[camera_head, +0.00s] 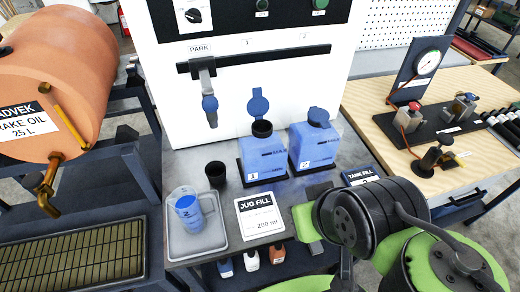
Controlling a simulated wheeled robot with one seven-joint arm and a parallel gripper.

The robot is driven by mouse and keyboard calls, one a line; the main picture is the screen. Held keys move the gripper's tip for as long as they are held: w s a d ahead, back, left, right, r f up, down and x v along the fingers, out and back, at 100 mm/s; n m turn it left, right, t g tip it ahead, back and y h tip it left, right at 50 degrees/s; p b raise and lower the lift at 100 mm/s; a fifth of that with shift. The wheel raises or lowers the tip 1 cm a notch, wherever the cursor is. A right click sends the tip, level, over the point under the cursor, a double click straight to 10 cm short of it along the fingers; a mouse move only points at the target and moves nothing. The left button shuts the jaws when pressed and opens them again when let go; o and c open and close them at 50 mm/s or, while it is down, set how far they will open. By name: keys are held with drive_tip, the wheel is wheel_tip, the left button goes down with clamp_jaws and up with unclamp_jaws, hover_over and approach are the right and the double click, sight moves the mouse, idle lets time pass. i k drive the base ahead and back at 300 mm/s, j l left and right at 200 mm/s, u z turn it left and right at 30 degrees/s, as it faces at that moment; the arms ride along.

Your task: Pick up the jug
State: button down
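The jug (182,212) is a clear measuring jug with a handle on its right side and a blue "2" mark. It stands upright on a grey tray (181,246) at the front left of the grey bench top. Blue shows inside it or on its wall; I cannot tell which. My arm (350,215), black and green, fills the lower right, to the right of the jug and well apart from it. The fingertips of my gripper cannot be made out, and nothing of mine touches the jug.
A black cup (216,175), two blue bottles (229,146) (314,142) and a "JUG FILL" card (259,215) stand near the jug. A white panel (225,95) rises behind. An orange drum (55,85) with a brass tap is at left, a wooden bench (385,105) at right.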

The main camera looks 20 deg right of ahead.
sight(184, 200)
drive_tip(key=j+u, duration=0.25)
drive_tip(key=j, duration=0.7)
drive_tip(key=j+u, duration=0.3)
drive_tip(key=j, duration=0.65)
drive_tip(key=k+j, duration=0.05)
